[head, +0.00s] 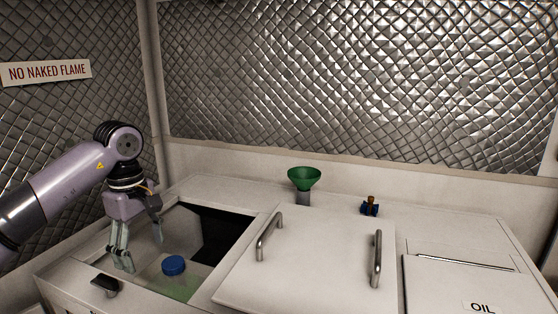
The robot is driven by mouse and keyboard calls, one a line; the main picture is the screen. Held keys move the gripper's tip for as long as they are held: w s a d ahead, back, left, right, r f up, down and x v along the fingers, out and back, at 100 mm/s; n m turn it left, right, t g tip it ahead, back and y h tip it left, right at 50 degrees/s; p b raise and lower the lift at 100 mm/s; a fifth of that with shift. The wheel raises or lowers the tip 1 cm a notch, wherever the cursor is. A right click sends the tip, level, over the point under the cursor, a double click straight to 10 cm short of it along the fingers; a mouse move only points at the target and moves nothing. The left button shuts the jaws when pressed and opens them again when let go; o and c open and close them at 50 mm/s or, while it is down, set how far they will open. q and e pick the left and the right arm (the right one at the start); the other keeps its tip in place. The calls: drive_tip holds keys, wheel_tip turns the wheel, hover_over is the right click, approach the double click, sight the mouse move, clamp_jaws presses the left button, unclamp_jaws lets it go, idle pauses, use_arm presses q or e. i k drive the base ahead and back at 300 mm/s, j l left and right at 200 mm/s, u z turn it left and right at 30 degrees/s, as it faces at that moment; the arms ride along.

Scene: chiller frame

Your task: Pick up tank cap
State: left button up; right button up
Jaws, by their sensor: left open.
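A blue round cap (173,265), which looks like the tank cap, sits low inside the open bay on the left of the white unit. My left gripper (141,249) points down over the bay, with its fingers spread apart and empty. One finger is to the left of the cap and the other is above it; the cap is not between them. My right gripper is not in view.
A white lid with two metal handles (268,237) lies right of the bay. A panel marked OIL (460,285) is at right. A black latch (105,284) sits on the front edge.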

sight(173, 265)
drive_tip(key=k, duration=1.15)
